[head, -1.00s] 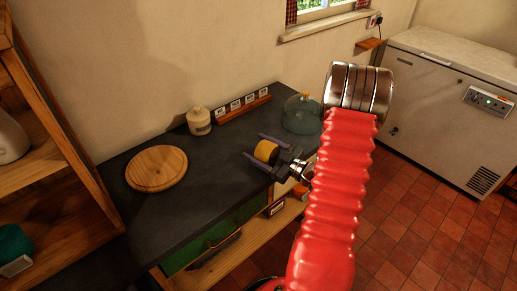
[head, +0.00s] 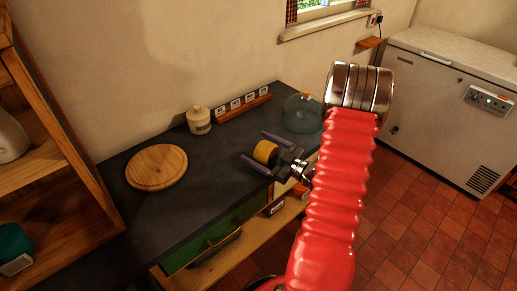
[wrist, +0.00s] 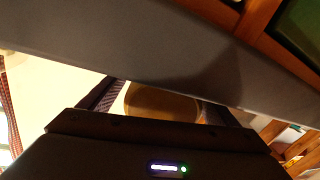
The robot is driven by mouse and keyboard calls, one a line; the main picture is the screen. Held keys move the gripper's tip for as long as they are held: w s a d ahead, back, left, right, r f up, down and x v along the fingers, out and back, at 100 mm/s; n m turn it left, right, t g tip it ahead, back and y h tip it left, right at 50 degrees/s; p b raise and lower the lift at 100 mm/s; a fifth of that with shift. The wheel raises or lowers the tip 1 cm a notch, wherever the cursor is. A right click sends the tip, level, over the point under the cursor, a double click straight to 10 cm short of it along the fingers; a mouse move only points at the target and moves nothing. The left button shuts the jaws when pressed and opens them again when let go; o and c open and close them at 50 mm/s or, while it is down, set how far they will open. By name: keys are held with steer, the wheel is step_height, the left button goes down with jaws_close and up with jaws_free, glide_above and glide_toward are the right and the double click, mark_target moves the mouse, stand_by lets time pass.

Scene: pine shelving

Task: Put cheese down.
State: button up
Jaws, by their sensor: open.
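The cheese (head: 265,152) is a small yellow round with a dark edge. In the head view it is on or just above the dark counter (head: 225,170), between the fingers of my gripper (head: 256,149). The fingers are spread wide, with a gap visible beside the cheese. In the wrist view the cheese (wrist: 160,102) shows as a tan round between the fingers, partly hidden by the gripper body. I cannot tell whether its underside touches the counter.
A round wooden board (head: 157,167) lies on the counter at left. A lidded jar (head: 199,120), a card rack (head: 243,108) and a glass dome (head: 302,113) stand along the back. A white chest freezer (head: 450,100) is at right. Counter between board and gripper is clear.

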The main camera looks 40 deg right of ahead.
steer(key=v, duration=1.3)
steer(key=shift+s, duration=0.3)
steer(key=shift+f, duration=0.1)
stand_by(0.5)
